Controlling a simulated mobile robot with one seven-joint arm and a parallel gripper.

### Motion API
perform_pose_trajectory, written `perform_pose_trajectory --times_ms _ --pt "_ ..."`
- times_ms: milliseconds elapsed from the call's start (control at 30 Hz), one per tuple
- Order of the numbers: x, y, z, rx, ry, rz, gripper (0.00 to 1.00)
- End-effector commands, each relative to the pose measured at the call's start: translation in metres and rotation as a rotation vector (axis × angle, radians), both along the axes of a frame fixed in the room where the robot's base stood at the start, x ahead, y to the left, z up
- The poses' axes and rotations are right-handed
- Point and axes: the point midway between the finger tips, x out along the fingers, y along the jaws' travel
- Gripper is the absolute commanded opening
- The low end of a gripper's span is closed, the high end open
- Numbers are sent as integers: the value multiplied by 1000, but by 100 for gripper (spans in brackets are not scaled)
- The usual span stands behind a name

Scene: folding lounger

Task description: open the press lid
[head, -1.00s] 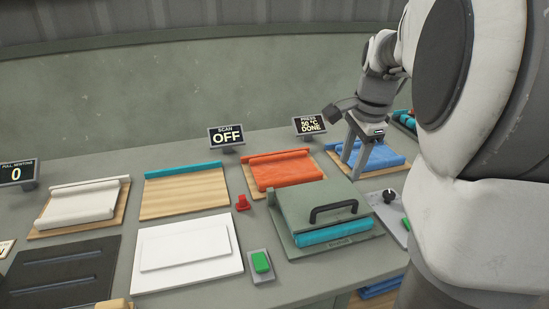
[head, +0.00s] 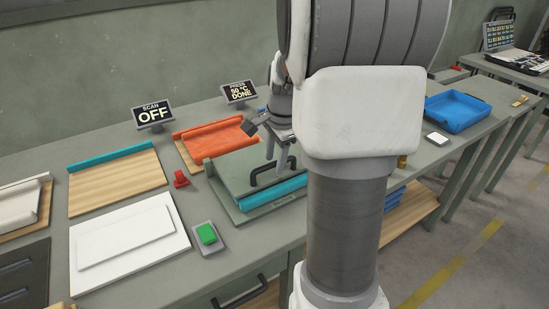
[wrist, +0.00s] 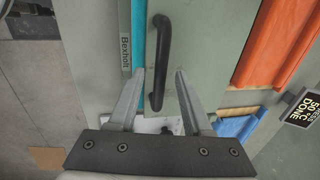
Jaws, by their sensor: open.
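The press lid (head: 232,168) is a flat grey-green plate, lying down on the press base beside my arm. Its black bar handle (head: 272,173) is near the front edge. A teal roll (head: 292,187) shows along that front edge. My gripper (head: 280,165) is open, pointing down at the handle. In the wrist view, the black handle (wrist: 160,50) runs between the two spread fingertips of my gripper (wrist: 160,74), lengthwise along the gap. I cannot tell how far above the handle the fingertips are. Part of the press's right side is hidden by my arm.
The press display (head: 239,91) reads 50 °C DONE. An orange cloth on a board (head: 215,138) lies behind the press. A blue tray (head: 457,111) is at the right.

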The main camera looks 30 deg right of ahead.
Motion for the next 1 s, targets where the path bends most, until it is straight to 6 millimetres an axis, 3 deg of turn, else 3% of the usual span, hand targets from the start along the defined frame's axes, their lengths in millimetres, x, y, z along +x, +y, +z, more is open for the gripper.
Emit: perform_pose_trajectory --times_ms 67,367,1000 --pt "0 0 0 0 0 0 50" --pt "0 0 0 0 0 0 0" --pt "0 0 1 0 0 0 0"
